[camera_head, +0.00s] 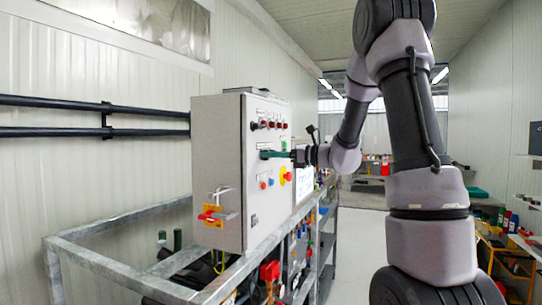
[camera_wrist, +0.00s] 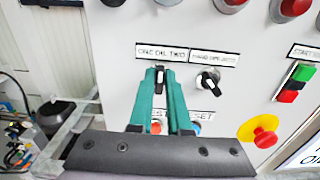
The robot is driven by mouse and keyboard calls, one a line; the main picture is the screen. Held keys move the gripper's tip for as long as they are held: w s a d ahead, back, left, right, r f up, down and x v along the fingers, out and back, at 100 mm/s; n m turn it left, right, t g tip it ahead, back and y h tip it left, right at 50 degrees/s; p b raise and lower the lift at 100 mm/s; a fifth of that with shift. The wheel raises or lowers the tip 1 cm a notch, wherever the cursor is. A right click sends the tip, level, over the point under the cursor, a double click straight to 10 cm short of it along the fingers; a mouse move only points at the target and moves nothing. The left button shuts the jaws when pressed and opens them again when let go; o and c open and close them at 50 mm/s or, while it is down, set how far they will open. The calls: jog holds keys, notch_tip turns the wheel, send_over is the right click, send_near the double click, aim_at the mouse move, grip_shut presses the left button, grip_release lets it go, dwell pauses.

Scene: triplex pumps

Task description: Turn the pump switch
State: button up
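The grey control box (camera_head: 222,160) stands at the middle left of the head view, with its switch panel facing right. My gripper (camera_head: 276,154) reaches that panel from the right. In the wrist view, the two green fingers of my gripper (camera_wrist: 160,76) close in on a black switch knob (camera_wrist: 160,78) under the left label. The knob sits in the narrow gap between the fingertips, which appear to touch it, and they hide much of it. A second black switch (camera_wrist: 208,82) is just to the right, under its own label, whose text is hard to read.
Red lamps (camera_wrist: 295,6) line the top of the panel. A red-and-yellow emergency button (camera_wrist: 264,136) and a green-and-red button pair (camera_wrist: 294,82) are at the right. Blue and red buttons lie partly behind my fingers. A metal frame (camera_head: 130,276) runs below the box.

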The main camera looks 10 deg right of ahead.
jog(key=o, duration=0.3)
jog(key=shift+d, duration=0.1)
jog(key=v, duration=1)
jog(key=shift+s+d, duration=0.2)
jog(key=s+a+f+n+g+h, duration=0.1)
jog(key=s+a+n+g+h, duration=0.15)
jog(key=s+a+n, duration=0.35)
jog(key=s+a+f+n+g+h, duration=0.1)
jog(key=s+a+n+g, duration=0.25)
jog(key=s, duration=0.45)
jog(key=s+d+n+t+h, duration=0.2)
jog(key=s+d+n+h, duration=0.4)
jog(key=s+n+h, duration=0.3)
jog(key=f+n, duration=0.1)
jog(key=n, duration=0.1)
jog(key=shift+s+d+n+t, duration=0.3)
jog(key=shift+s+d+n, duration=0.05)
jog(key=shift+s, duration=0.05)
